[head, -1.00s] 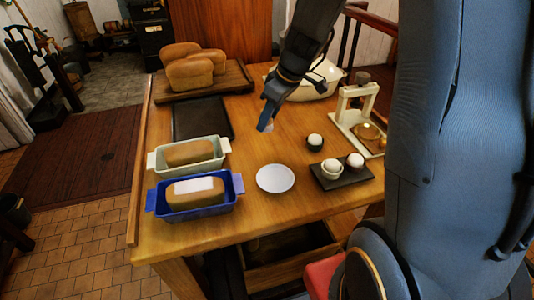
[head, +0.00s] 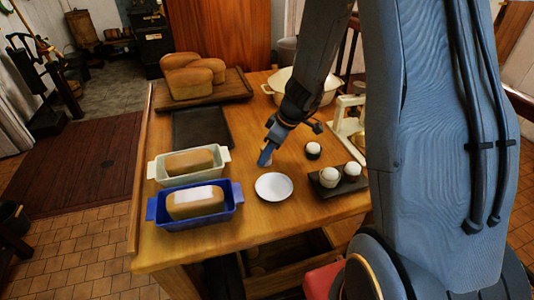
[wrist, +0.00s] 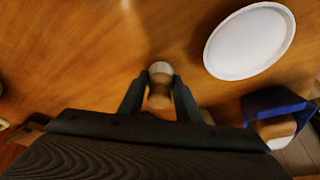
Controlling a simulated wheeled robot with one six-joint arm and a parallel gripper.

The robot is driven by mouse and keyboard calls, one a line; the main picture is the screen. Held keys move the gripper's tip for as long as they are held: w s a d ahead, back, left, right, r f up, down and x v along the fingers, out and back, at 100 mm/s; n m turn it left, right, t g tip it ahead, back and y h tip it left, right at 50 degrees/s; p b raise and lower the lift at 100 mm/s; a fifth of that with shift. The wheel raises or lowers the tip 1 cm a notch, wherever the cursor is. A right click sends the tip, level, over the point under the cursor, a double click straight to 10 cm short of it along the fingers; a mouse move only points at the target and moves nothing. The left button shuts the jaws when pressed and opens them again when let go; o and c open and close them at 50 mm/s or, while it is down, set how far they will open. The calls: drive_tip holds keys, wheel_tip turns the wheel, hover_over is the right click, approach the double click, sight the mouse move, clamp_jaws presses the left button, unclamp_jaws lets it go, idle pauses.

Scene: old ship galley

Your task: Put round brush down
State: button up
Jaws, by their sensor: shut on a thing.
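My gripper (head: 265,160) is shut on the round brush (wrist: 159,96), which sits between the two fingers in the wrist view (wrist: 158,94). The brush has a pale round end and a brown body. In the head view the fingers hide most of it. My gripper points down over the wooden table (head: 230,235), just behind the white plate (head: 273,187). In the wrist view the plate (wrist: 250,42) lies apart from the brush, to its upper right. I cannot tell whether the brush touches the table.
A blue loaf pan (head: 236,192) and a pale green pan (head: 155,167) hold loaves at left. A dark tray (head: 200,128) and a bread board (head: 235,88) lie behind. Egg cups on a dark tray (head: 345,187) stand right. Some bare wood surrounds the gripper.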

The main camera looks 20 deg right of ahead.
drive_tip(key=shift+f, duration=0.2)
drive_tip(key=o, duration=1.1)
drive_tip(key=shift+r, duration=0.2)
drive_tip(key=b+v, duration=0.2)
drive_tip(key=v, duration=0.9)
drive_tip(key=shift+s+a+f+m+g+h, duration=0.3)
drive_tip(key=shift+s+a+m+h, duration=0.3)
drive_tip(key=shift+s+m, duration=1.45)
drive_tip(key=shift+s+a+f+m+g+h, duration=0.25)
drive_tip(key=shift+s+a+f+m+h, duration=0.65)
drive_tip(key=shift+s, duration=1.95)
drive_tip(key=shift+s+a+r+m+g+h, duration=0.1)
drive_tip(key=shift+s+a+m+g+h, duration=0.2)
drive_tip(key=shift+s+m, duration=1.9)
drive_tip(key=shift+s+n, duration=0.2)
drive_tip(key=shift+n, duration=0.05)
